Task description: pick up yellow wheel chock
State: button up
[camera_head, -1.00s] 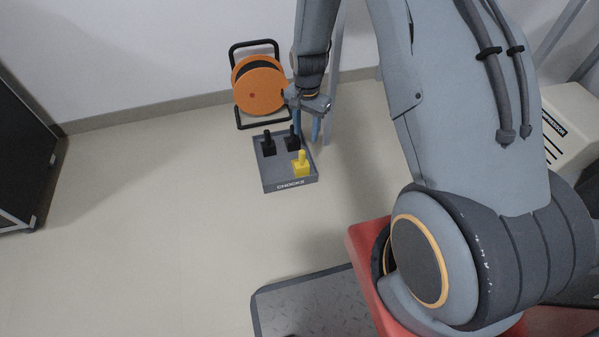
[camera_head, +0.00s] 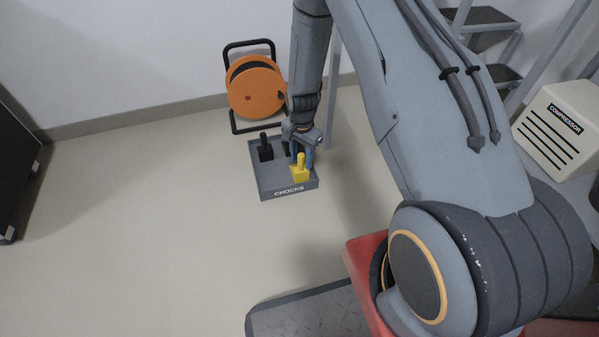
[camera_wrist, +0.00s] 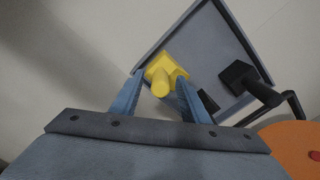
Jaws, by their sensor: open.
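The yellow wheel chock (camera_head: 300,170) stands upright at the right front of a grey tray (camera_head: 288,193) labelled CHOCKS on the floor. In the wrist view the chock (camera_wrist: 163,76) shows its knob between the ends of my two blue fingers. My gripper (camera_head: 303,162) is open, just above and behind the chock in the head view. In the wrist view my gripper (camera_wrist: 158,92) has a finger on each side of the knob. Whether they touch it I cannot tell.
A black chock (camera_head: 265,150) stands at the tray's back left; another (camera_wrist: 207,100) is partly hidden by my finger. An orange cable reel (camera_head: 255,92) stands behind the tray. A cream compressor (camera_head: 560,130) is at the right. The floor left of the tray is clear.

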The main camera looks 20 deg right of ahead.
notch_tip(320, 180, down, 2)
jog(key=shift+f+b, duration=0.25)
jog(key=shift+b, duration=0.15)
jog(key=shift+c, duration=0.3)
grip_shut()
